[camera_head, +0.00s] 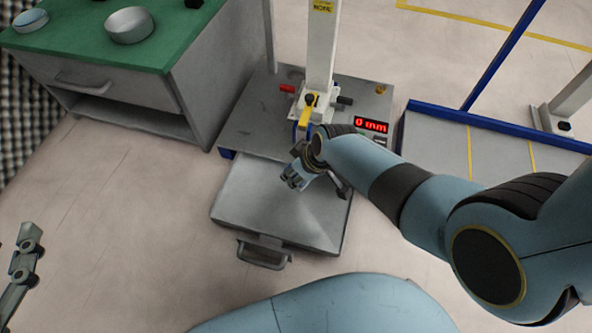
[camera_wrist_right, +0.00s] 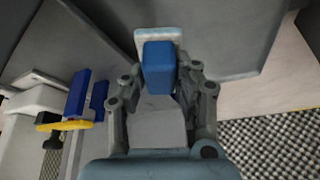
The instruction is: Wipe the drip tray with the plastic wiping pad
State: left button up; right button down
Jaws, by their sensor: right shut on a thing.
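The drip tray (camera_head: 250,205) is a shallow grey metal drawer with a front handle, pulled out below the machine in the head view. My right gripper (camera_head: 296,180) is over its upper right part. In the wrist view the right gripper (camera_wrist_right: 160,90) is shut on the wiping pad (camera_wrist_right: 158,68), which has a blue grip block and a pale plate at its far end.
The machine (camera_head: 245,115) with a white column, a yellow-and-blue part and a red "0 mm" display (camera_head: 371,125) stands behind the tray. A green-topped cabinet (camera_head: 130,85) with round dishes is at upper left. A blue-edged platform (camera_head: 490,145) is at right. Floor left of the tray is clear.

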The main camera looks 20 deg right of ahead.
jog(key=shift+r, duration=0.3)
jog(key=shift+r+p, duration=0.25)
jog(key=shift+p, duration=0.2)
jog(key=shift+r, duration=0.1)
jog(key=shift+r+p, duration=0.4)
jog(key=shift+w+r+p, duration=0.15)
jog(key=shift+r+p, duration=0.3)
jog(key=shift+r, duration=0.05)
jog(key=shift+r+p, duration=0.3)
jog(key=shift+r, duration=0.2)
pick_arm(q)
jog(key=s+a+f+n+g+y, duration=0.1)
jog(key=s+f+g, duration=0.5)
jog(key=f+g, duration=0.1)
pick_arm(e)
jog(key=shift+s, duration=0.2)
